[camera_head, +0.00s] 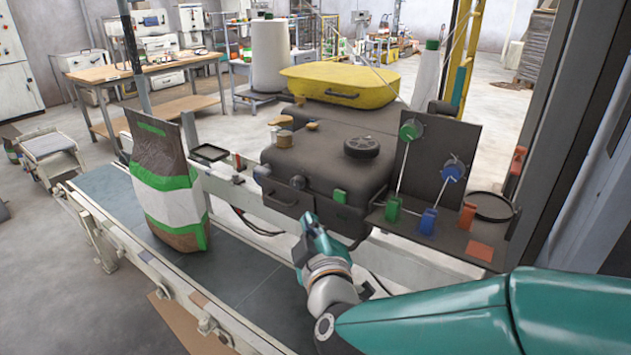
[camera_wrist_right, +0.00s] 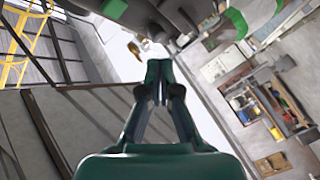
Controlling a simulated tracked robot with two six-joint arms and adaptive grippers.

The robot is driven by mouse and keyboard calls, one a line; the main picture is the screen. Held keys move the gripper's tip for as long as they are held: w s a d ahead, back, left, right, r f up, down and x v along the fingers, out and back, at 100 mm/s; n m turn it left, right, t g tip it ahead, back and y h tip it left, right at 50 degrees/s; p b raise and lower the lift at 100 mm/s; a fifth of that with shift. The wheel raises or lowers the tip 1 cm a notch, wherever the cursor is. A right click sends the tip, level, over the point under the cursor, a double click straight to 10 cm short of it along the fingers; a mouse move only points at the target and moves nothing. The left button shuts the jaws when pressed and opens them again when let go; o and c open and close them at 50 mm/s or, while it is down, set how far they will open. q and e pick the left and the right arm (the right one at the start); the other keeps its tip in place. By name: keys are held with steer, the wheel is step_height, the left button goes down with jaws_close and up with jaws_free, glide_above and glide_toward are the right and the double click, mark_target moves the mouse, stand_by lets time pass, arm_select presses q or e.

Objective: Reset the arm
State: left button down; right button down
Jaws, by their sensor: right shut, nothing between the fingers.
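My right arm comes in from the lower right of the head view. Its right gripper (camera_head: 308,222) is shut and empty in front of the dark machine housing (camera_head: 325,165), above the inner edge of the conveyor. In the right wrist view the fingers of the right gripper (camera_wrist_right: 158,82) are together with nothing between them. My left gripper is in neither view.
A filled brown, white and green bag (camera_head: 170,180) stands upright on the conveyor belt (camera_head: 240,280), left of the gripper. A panel with a green lever (camera_head: 400,165) and a blue lever (camera_head: 440,190) stands right of the gripper. A yellow case (camera_head: 340,85) lies behind.

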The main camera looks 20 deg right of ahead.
steer(key=s+a+f+m+g+y, duration=0.15)
steer(key=f+g, duration=0.25)
steer(key=f, duration=1.1)
steer(key=s+d+f+m+g+y, duration=0.1)
steer(key=s+f+m+g+y, duration=0.2)
steer(key=f, duration=1.2)
steer(key=s+a+f+m+g+y, duration=0.1)
steer(key=s+f+m+g, duration=0.5)
steer(key=s+f, duration=1)
steer(key=s+g, duration=0.3)
steer(key=shift+s+a+f+g, duration=0.3)
steer(key=shift+s+a+f, duration=0.05)
steer(key=shift+f, duration=0.05)
steer(key=shift+w+a, duration=0.1)
